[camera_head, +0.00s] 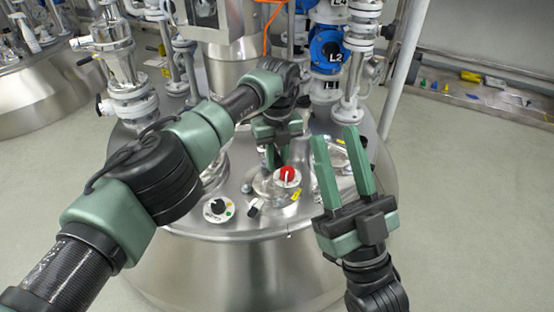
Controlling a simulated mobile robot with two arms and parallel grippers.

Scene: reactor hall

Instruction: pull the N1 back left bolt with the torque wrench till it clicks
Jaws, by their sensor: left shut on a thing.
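My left gripper (275,158) reaches over the reactor lid from the left, its green fingers pointing down behind the red knob. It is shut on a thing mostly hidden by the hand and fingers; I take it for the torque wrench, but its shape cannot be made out. The flange (262,185) below it is partly covered, and the N1 back left bolt cannot be singled out. My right gripper (343,165) is open and empty, fingers pointing away over the right part of the lid.
The steel reactor lid (240,222) carries a red knob (287,174) and a black dial (217,208). A white-flanged pipe (347,108) and blue fittings (326,50) rise behind. A glass-and-metal column (122,70) stands at left. Floor at right is clear.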

